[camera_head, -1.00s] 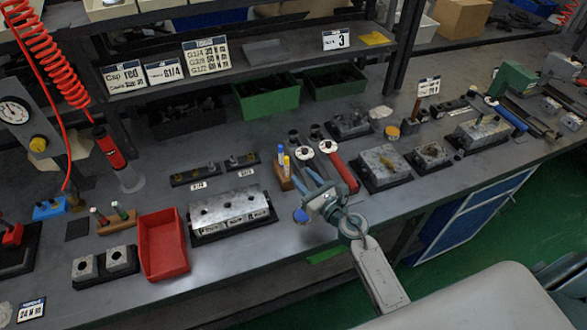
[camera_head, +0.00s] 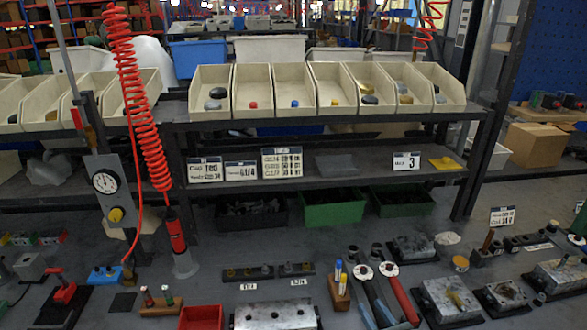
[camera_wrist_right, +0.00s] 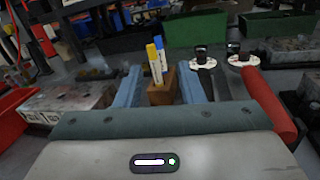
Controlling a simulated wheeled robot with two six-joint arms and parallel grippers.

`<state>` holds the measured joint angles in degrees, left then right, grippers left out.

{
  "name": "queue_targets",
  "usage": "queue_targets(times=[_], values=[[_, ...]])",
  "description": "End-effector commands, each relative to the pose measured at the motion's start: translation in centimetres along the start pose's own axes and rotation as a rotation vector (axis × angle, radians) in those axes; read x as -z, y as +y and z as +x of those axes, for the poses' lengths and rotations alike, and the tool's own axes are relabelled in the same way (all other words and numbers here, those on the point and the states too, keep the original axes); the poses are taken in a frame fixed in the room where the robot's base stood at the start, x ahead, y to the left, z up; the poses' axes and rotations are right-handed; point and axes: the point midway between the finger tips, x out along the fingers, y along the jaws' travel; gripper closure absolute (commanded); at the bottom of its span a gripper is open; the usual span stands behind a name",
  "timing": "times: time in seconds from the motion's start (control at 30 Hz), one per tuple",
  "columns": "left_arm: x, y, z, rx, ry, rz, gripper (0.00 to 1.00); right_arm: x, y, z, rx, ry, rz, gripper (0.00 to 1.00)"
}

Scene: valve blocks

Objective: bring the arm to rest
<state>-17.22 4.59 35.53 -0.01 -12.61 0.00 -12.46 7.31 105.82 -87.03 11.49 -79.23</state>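My right gripper (camera_head: 362,282) shows at the bottom of the head view, its two blue-grey fingers over the bench. In the right wrist view the fingers of the right gripper (camera_wrist_right: 160,72) stand apart with nothing clamped between them. A wooden holder (camera_wrist_right: 162,92) with a blue and a yellow marker appears between the fingers there; I cannot tell its exact distance from them. The same wooden holder (camera_head: 340,298) is just left of the fingers in the head view. The rest of my right arm is below the head view's edge. My left gripper is not in view.
A red-handled tool (camera_head: 402,300) lies close right of the fingers. A metal valve block (camera_head: 275,316) and a red tray (camera_head: 201,318) are to the left. Another metal block (camera_head: 450,300) is to the right. A shelf (camera_head: 330,178) with bins stands behind.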

Motion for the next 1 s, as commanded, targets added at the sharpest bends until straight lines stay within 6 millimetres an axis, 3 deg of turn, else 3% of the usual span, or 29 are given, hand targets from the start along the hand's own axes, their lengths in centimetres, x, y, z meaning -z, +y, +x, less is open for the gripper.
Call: queue_targets(times=[0.23, 0.33, 0.47, 0.6, 0.7, 1.0], values=[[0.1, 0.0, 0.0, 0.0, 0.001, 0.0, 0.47, -4.1, -5.4, -5.0, 0.363, -0.196, 0.71, 0.65], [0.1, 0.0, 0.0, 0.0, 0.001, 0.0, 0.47, -4.0, -7.4, -8.1, 0.535, -0.277, 1.062, 0.65], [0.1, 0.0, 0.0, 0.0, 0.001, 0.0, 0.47, -2.3, -8.3, -12.6, 0.774, -0.357, 1.502, 0.65], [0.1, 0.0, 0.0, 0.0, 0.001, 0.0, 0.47, 0.3, -6.8, -17.2, 1.048, -0.408, 1.898, 0.65], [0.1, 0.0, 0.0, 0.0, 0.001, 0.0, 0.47, 1.6, -5.1, -19.7, 1.216, -0.421, 2.081, 0.65], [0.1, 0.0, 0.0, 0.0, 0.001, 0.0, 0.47, 3.3, 0.1, -25.2, 1.623, -0.416, 2.36, 0.65]])
